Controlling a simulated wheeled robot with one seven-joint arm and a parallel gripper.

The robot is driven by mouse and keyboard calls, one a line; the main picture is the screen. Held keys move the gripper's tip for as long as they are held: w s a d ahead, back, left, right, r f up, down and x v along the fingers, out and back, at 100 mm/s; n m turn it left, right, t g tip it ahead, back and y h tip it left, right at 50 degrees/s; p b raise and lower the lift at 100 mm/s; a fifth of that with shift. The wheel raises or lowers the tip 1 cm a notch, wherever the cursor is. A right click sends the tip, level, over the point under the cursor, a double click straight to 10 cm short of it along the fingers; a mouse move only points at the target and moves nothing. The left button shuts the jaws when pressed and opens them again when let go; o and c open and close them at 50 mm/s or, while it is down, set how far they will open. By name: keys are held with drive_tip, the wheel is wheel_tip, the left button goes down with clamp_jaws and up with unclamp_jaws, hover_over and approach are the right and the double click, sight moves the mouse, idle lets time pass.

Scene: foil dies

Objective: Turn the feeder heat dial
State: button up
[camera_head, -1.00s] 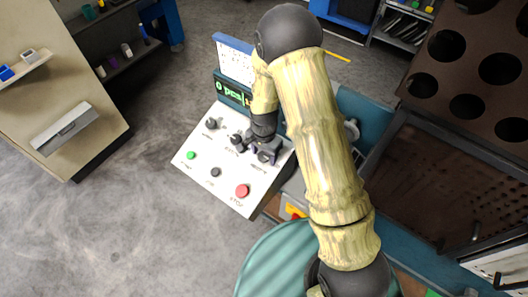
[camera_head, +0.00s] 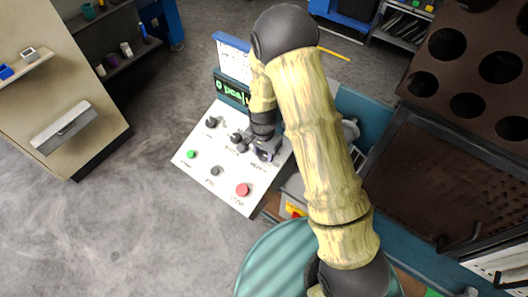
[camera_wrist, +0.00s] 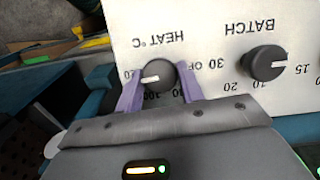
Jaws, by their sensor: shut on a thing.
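The feeder heat dial is a dark round knob (camera_wrist: 157,76) with a white pointer line, under the label HEAT °C, which appears upside down in the wrist view. My gripper (camera_wrist: 158,90) is shut on it, with one purple finger on each side of the knob. The pointer line points left and slightly down in that picture. Some scale numbers around the dial are hidden by the fingers. In the head view my gripper (camera_head: 259,154) is at the upper right of the white control panel (camera_head: 207,172), and the arm hides much of the dial.
The BATCH dial (camera_wrist: 265,63) is beside the heat dial. The panel also carries a green button (camera_head: 191,154), a red stop button (camera_head: 242,190), a small dark button (camera_head: 215,171) and another knob (camera_head: 211,122). A green-lit display (camera_head: 233,90) stands behind the panel.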

drive_tip(key=n, duration=0.2)
drive_tip(key=n+h, duration=0.1)
drive_tip(key=n, duration=0.2)
drive_tip(key=shift+w+a+g+h+b, duration=0.1)
drive_tip(key=shift+a+g+h+b, duration=0.05)
drive_tip(key=shift+g+h+b, duration=0.2)
drive_tip(key=n+h, duration=0.1)
drive_tip(key=n, duration=0.1)
drive_tip(key=n+b, duration=0.1)
drive_tip(key=n, duration=0.2)
drive_tip(key=shift+a+n+h, duration=0.1)
drive_tip(key=shift+n+h, duration=0.2)
drive_tip(key=shift+h, duration=0.05)
drive_tip(key=o, duration=1)
drive_tip(key=shift+r, duration=0.1)
drive_tip(key=b+v, duration=0.1)
drive_tip(key=v, duration=0.4)
drive_tip(key=b+v, duration=0.1)
drive_tip(key=v, duration=0.5)
drive_tip(key=b+v, duration=0.1)
drive_tip(key=v, duration=0.5)
drive_tip(key=shift+s+r, duration=0.15)
drive_tip(key=shift+s, duration=0.15)
